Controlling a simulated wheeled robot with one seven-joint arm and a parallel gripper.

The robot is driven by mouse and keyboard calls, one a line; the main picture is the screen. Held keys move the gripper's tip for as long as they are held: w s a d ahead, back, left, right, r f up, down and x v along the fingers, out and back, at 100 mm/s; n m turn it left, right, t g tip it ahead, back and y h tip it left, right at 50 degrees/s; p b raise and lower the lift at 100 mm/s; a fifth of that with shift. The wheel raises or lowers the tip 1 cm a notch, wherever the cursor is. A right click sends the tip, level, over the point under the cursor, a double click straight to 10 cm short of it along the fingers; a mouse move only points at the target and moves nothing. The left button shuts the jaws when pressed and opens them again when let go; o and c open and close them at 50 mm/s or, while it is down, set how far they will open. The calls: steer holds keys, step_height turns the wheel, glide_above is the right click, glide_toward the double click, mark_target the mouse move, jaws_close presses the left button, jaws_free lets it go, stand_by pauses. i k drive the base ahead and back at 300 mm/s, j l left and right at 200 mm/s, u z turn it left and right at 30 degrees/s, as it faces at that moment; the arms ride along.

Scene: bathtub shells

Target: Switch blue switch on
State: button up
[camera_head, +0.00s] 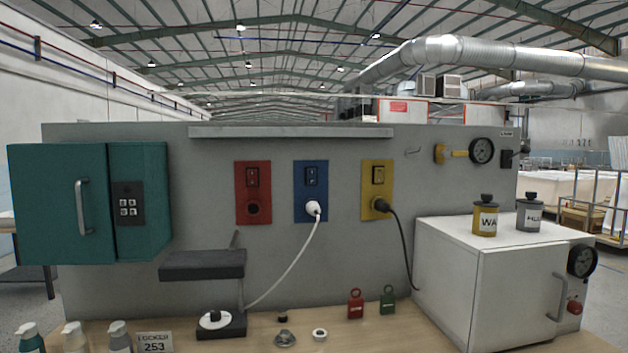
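The blue switch plate (311,191) is on the grey panel, between a red plate and a yellow plate. It has a dark rocker switch (312,175) in its upper half. Whether the rocker is on or off is too small to tell. A white plug (313,208) sits in the socket below the rocker, and its white cable runs down to the left to the bench. My gripper is not in view.
The red plate (253,210) and yellow plate (377,205) flank it; the yellow one has a black plug and cable. A teal locker (60,205) is at left, a white box (450,285) at right.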

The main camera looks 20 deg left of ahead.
mark_target(311, 174)
steer(key=u, duration=0.9)
steer(key=k+l+u, duration=0.1)
steer(key=k+l, duration=0.1)
steer(key=k, duration=0.1)
